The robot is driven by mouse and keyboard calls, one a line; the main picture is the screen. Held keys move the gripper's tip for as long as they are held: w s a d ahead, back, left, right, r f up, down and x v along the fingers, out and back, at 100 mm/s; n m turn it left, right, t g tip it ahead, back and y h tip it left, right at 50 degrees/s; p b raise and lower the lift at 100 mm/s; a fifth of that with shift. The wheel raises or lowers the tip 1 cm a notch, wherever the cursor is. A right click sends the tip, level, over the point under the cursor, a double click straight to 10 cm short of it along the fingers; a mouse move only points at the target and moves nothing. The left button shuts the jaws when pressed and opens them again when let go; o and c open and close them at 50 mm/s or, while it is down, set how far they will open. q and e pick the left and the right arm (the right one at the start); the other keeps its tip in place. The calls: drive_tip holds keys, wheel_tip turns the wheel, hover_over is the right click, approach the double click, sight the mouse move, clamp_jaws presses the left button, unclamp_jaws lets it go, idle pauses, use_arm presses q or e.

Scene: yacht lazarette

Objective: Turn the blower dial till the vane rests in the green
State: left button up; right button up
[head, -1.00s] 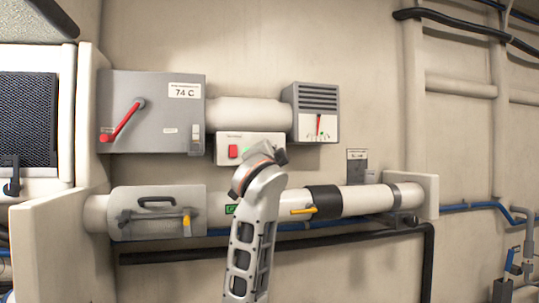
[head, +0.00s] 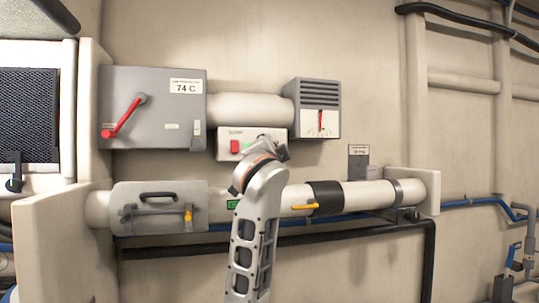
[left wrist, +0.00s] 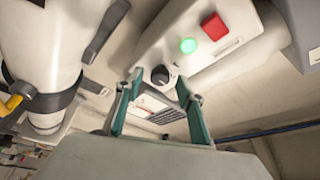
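The blower panel (head: 229,139) is a white box with a red switch (head: 235,146), under a fat duct on the wall. In the left wrist view the panel has a black dial (left wrist: 160,75), a lit green lamp (left wrist: 188,45) and the red switch. My left gripper (left wrist: 159,79) is open, its green-edged fingers on either side of the dial; I cannot tell whether they touch it. In the head view my left wrist hides the dial and the fingers. The gauge box (head: 333,93) shows a red vane (head: 320,121) standing nearly upright over a small scale. My right gripper is not in view.
A grey box (head: 150,80) marked 74 C with a red lever hangs left of the panel. Below runs a white pipe (head: 365,194) with a yellow handle (head: 304,206) and black band, close to my arm.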

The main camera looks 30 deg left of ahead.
use_arm(q)
drive_tip(key=v, duration=1.1)
drive_tip(key=shift+s+d+f, duration=0.1)
drive_tip(key=shift+s+f, duration=0.05)
drive_tip(key=shift+f, duration=0.05)
